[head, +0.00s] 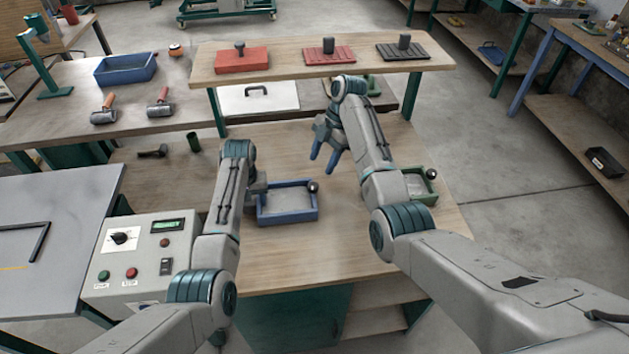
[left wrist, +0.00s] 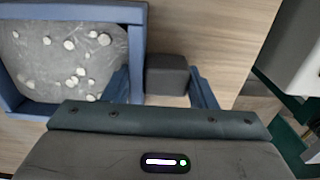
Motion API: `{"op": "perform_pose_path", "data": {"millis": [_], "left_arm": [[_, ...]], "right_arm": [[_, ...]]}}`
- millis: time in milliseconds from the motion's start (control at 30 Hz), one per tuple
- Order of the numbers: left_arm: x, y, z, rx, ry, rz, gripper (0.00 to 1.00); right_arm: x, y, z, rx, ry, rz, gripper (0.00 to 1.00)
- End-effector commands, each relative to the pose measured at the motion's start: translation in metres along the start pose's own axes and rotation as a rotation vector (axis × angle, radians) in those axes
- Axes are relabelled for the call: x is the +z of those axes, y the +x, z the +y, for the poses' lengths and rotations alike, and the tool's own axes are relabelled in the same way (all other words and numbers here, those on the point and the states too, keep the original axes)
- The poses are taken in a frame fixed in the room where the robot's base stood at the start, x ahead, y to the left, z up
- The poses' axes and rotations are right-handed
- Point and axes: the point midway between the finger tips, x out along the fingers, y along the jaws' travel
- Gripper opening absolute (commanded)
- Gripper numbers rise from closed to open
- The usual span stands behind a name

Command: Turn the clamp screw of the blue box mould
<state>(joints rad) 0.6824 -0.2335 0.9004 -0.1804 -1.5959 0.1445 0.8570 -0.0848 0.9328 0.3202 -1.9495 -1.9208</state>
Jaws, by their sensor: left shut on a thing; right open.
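The blue box mould (head: 288,220) sits on the wooden bench, filled with grey material. Its blue wall (left wrist: 137,45) and pale round spots on the filling show in the left wrist view.
A green mould (head: 430,197) with a dark knob stands to the right, partly behind my right arm. A raised shelf (head: 290,67) holding red and dark tools spans the back. A control box (head: 140,255) stands at left. The bench front is clear.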

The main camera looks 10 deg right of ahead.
Motion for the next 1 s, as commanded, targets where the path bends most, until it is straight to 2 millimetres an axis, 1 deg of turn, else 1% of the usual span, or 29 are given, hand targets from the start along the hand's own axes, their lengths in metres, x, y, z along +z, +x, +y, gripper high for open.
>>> {"op": "perform_pose_path", "data": {"millis": [33, 200, 300, 400, 533, 800, 833, 867, 1000], "left_arm": [[0.0, 0.0, 0.001, 0.001, 0.0, 0.001, 0.0], [0.0, 0.0, 0.001, 0.001, 0.0, 0.001, 0.0], [0.0, 0.0, 0.0, 0.001, 0.0, 0.001, 0.0], [0.0, 0.0, 0.0, 0.001, 0.0, 0.001, 0.0], [0.0, 0.0, 0.0, 0.001, 0.0, 0.001, 0.0], [0.0, 0.0, 0.0, 0.001, 0.0, 0.001, 0.0], [0.0, 0.0, 0.0, 0.001, 0.0, 0.001, 0.0], [0.0, 0.0, 0.0, 0.001, 0.0, 0.001, 0.0], [0.0, 0.0, 0.0, 0.001, 0.0, 0.001, 0.0]], "right_arm": [[0.0, 0.012, -0.001, -0.002, 0.0, 0.001, 0.52], [-0.001, 0.045, 0.0, 0.0, 0.001, 0.002, 0.52], [0.0, 0.061, 0.0, -0.001, 0.002, 0.001, 0.52], [0.0, 0.071, 0.0, 0.0, 0.002, 0.0, 0.52], [0.0, 0.079, 0.0, 0.001, 0.002, 0.0, 0.52], [0.0, 0.08, 0.0, 0.002, 0.002, 0.0, 0.52], [0.0, 0.08, 0.0, 0.002, 0.002, 0.0, 0.5], [0.0, 0.08, 0.0, 0.002, 0.002, 0.0, 0.44], [0.0, 0.08, 0.0, 0.002, 0.002, 0.0, 0.16]]}}
